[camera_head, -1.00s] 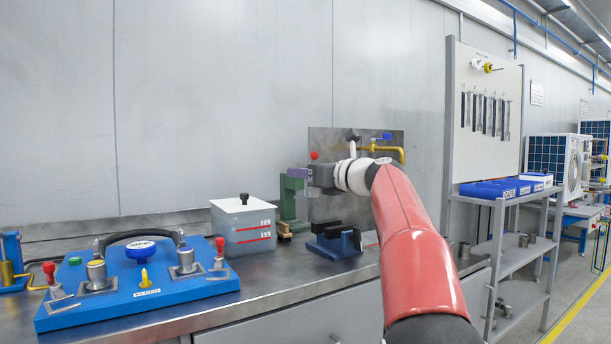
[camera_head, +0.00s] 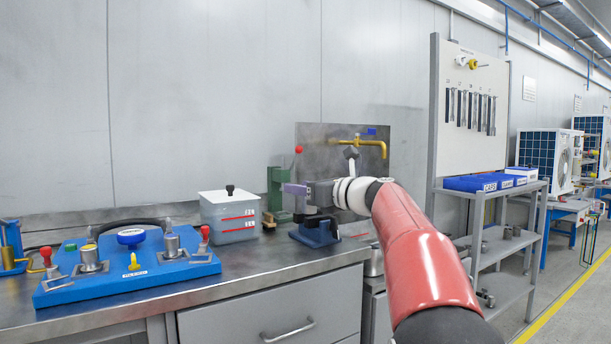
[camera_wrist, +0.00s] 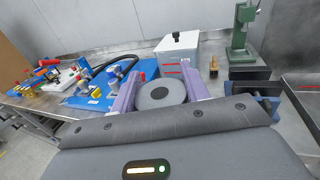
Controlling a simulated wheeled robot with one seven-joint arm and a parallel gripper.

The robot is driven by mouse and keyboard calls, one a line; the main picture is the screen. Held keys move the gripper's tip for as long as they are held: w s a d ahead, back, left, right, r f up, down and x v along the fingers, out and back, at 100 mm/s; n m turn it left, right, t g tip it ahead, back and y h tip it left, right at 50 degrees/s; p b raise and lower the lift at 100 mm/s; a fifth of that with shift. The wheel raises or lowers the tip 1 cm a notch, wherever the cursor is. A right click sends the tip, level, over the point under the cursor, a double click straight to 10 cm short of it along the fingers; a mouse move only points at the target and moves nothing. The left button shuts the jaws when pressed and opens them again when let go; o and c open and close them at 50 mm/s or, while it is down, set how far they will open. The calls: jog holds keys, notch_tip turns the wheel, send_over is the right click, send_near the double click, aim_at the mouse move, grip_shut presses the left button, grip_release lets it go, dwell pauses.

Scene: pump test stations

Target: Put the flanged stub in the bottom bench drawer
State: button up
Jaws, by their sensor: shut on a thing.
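My gripper (camera_head: 292,189) is above the bench top, near the blue vise. In the wrist view its two purple fingers (camera_wrist: 160,84) are shut on a round grey piece with a dark centre, which looks like the flanged stub (camera_wrist: 160,101). A grey bench drawer (camera_head: 235,325) with a bar handle shows below the bench top and looks closed. The lower part of the bench is out of view, so I cannot see a bottom drawer there.
On the bench (camera_head: 285,264) are a blue pump board (camera_head: 115,278), a white tank (camera_head: 229,217), a green press (camera_head: 277,190) and a blue vise (camera_head: 316,234). A grey shelf rack (camera_head: 505,246) with blue bins stands right. Clear floor lies far right.

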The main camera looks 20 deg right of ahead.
jog(key=s+a+f+n+g+y, duration=0.1)
jog(key=s+a+f, duration=0.3)
jog(key=f, duration=1.3)
jog(key=s+a+f+n+g+y, duration=0.2)
jog(key=s+a+f+y, duration=0.1)
jog(key=f, duration=1.4)
jog(key=s+a+f+n+g+y, duration=0.2)
jog(key=s+a+f, duration=0.3)
jog(key=f, duration=1.2)
jog(key=shift+s+f, duration=0.25)
jog(key=shift+s, duration=0.6)
